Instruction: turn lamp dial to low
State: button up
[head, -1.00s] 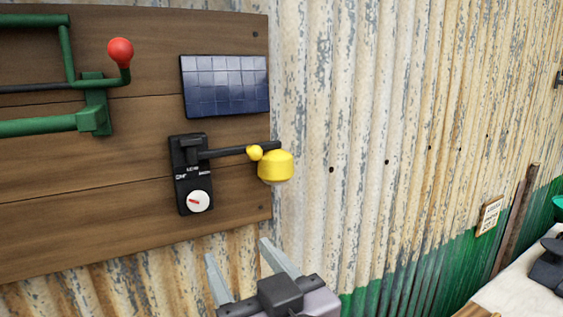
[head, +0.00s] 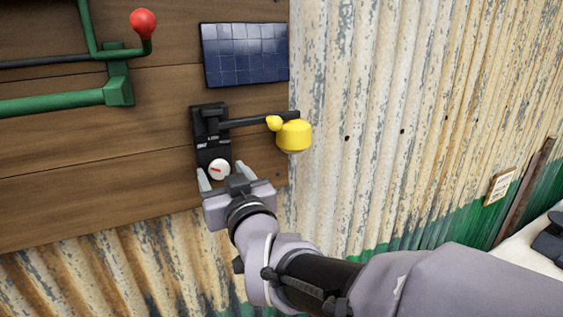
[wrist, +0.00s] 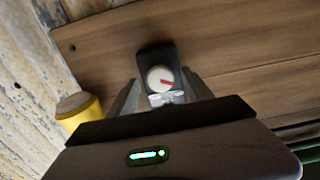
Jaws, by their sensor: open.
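The lamp dial (head: 219,169) is a round white knob with a red pointer mark, low on a black plate (head: 211,125) fixed to the wooden board. In the head view the red mark lies nearly level, tilted slightly. My gripper (head: 222,173) is open, its two grey fingers on either side of the dial in the picture. In the wrist view the dial (wrist: 160,79) shows between the open fingers, apart from both as far as I can see. The yellow lamp (head: 294,136) hangs on a black arm from the plate's upper part. The small label lettering is too small to read surely.
A solar panel (head: 245,55) is above the plate. A green lever frame with a red ball (head: 144,23) is at upper left. Corrugated metal wall (head: 400,110) runs to the right, with a small sign (head: 499,186) on it.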

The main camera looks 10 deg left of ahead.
grip_shut()
jog(key=shift+f+b, duration=0.1)
jog(key=shift+b, duration=0.45)
jog(key=m+b, duration=0.1)
jog(key=b, duration=0.1)
jog(key=m+b, duration=0.1)
jog(key=b, duration=0.1)
jog(key=shift+f, duration=0.3)
jog(key=m+b, duration=0.2)
jog(key=b, duration=0.3)
jog(key=shift+m+b, duration=0.3)
jog(key=m+b, duration=0.1)
jog(key=b, duration=0.1)
jog(key=m+b, duration=0.2)
jog(key=shift+r+m, duration=0.2)
jog(key=shift+m, duration=0.1)
jog(key=shift+r+m+b, duration=0.2)
jog(key=shift+m+b, duration=0.85)
jog(key=shift+m, duration=0.75)
